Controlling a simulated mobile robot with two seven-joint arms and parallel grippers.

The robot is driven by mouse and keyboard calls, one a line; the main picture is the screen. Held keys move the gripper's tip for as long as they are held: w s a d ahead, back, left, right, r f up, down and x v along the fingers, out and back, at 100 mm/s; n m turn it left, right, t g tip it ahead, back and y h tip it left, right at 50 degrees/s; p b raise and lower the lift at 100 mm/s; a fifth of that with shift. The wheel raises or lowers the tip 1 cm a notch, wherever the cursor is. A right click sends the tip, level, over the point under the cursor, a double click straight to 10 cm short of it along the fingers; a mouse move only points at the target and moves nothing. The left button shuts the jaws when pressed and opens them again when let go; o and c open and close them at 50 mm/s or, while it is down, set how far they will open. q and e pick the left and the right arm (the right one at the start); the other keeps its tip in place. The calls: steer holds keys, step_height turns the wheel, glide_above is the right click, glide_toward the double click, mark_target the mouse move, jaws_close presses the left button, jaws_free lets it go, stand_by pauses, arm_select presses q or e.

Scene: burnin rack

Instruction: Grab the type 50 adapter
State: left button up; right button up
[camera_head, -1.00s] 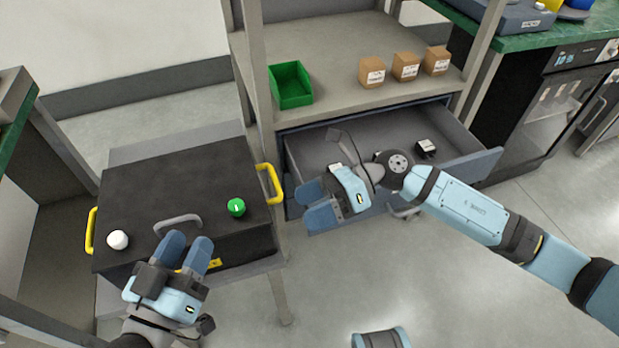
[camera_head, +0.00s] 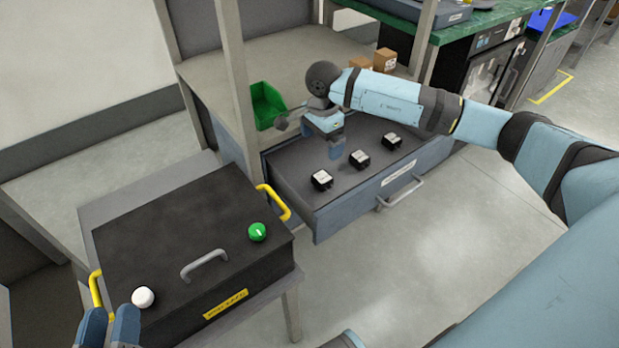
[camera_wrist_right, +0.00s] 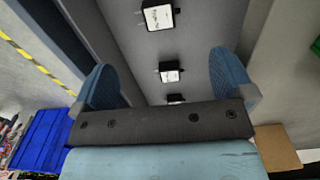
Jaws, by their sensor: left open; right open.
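Three small black adapters with white labels sit in a row in the open drawer (camera_head: 300,205): a near-left one (camera_head: 321,180), a middle one (camera_head: 359,158) and a far-right one (camera_head: 391,142). I cannot read which label says type 50. My right gripper (camera_head: 333,148) is open and empty above the drawer, behind the row. In the right wrist view the right gripper (camera_wrist_right: 162,60) has its fingers apart, with the adapters (camera_wrist_right: 159,16), (camera_wrist_right: 170,71) and (camera_wrist_right: 175,99) lined up beyond; the last is partly hidden by the gripper body. My left gripper (camera_head: 108,325) is open at the lower left, partly cut off.
A black box (camera_head: 170,235) with yellow side handles, a grey handle, a green knob (camera_head: 257,232) and a white knob (camera_head: 143,297) stands left of the drawer. A green bin (camera_head: 268,104) and cardboard boxes (camera_head: 385,60) are on the shelf above. Floor right of the drawer is clear.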

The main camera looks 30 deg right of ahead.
steer(key=b, duration=0.2)
glide_above(323, 177)
steer(key=f, duration=0.5)
steer(key=shift+a+f, duration=0.2)
steer(key=shift+a, duration=0.1)
step_height(323, 177, down, 2)
steer(key=shift+f, duration=0.25)
steer(key=f, duration=0.1)
steer(key=f+b, duration=0.1)
steer(key=f, duration=0.1)
steer(key=f+b, duration=0.1)
steer(key=f, duration=0.1)
steer(key=shift+d+f, duration=0.25)
arm_select(q)
steer(key=shift+s+d+f+m+g+h, duration=0.1)
steer(key=shift+d+f+m+g+h, duration=0.15)
steer(key=shift+f, duration=0.35)
steer(key=shift+s+d+f+m+g+h, duration=0.15)
steer(key=shift+d+f, duration=0.15)
steer(key=shift+f, duration=0.3)
arm_select(e)
steer(key=shift+c, duration=0.5)
steer(key=c, duration=0.8)
steer(key=shift+r, duration=0.15)
